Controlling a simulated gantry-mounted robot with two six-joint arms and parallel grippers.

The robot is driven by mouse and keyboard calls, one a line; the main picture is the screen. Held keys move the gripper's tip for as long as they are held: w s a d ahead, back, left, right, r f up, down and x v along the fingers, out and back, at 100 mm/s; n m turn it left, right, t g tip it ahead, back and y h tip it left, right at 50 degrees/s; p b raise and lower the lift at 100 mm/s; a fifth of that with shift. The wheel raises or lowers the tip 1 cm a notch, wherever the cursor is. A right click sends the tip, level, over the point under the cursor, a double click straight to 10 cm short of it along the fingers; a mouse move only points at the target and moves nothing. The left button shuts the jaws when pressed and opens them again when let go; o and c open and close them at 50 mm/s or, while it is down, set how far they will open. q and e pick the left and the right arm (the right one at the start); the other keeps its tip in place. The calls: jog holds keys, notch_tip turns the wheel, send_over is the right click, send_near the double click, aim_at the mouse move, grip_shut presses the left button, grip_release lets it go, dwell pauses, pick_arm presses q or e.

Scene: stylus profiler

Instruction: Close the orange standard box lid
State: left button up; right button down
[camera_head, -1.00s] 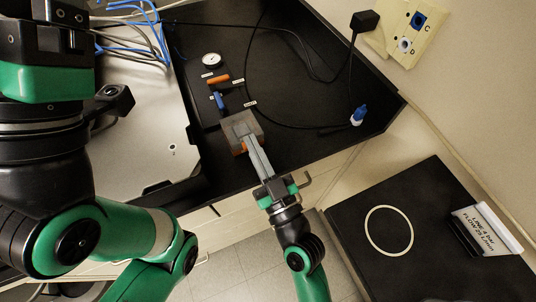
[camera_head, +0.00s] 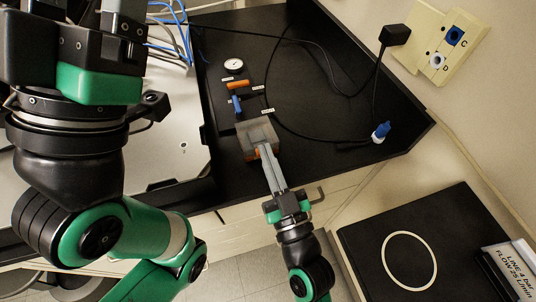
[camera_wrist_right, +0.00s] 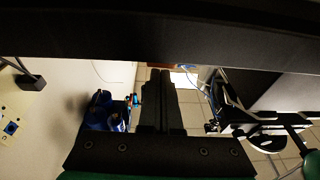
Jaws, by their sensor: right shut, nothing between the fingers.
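The standard box (camera_head: 257,133) sits near the front edge of the black bench. Its top looks grey-brown, and a little orange (camera_head: 253,155) shows at its near side. I cannot tell from this angle whether the lid lies fully flat. My right gripper (camera_head: 264,148) comes from the front, its fingertips at the near edge of the box; contact is not clear. Its fingers are together and empty, and they show side by side in the right wrist view (camera_wrist_right: 160,75). The left arm fills the left of the head view; its fingers are not visible.
Behind the box lie an orange piece (camera_head: 238,86), a blue piece (camera_head: 237,104) and a round dial gauge (camera_head: 234,66). A black stand with a white ring (camera_head: 409,260) is at lower right.

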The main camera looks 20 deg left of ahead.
jog(key=r, duration=0.1)
jog(key=s+d+p, duration=0.1)
jog(key=r+p, duration=0.1)
jog(key=shift+s+d+r, duration=0.3)
pick_arm(q)
jog(key=shift+r, duration=1.15)
pick_arm(e)
jog(key=v, duration=0.7)
jog(key=shift+s+f, duration=0.25)
jog(key=shift+f, duration=0.2)
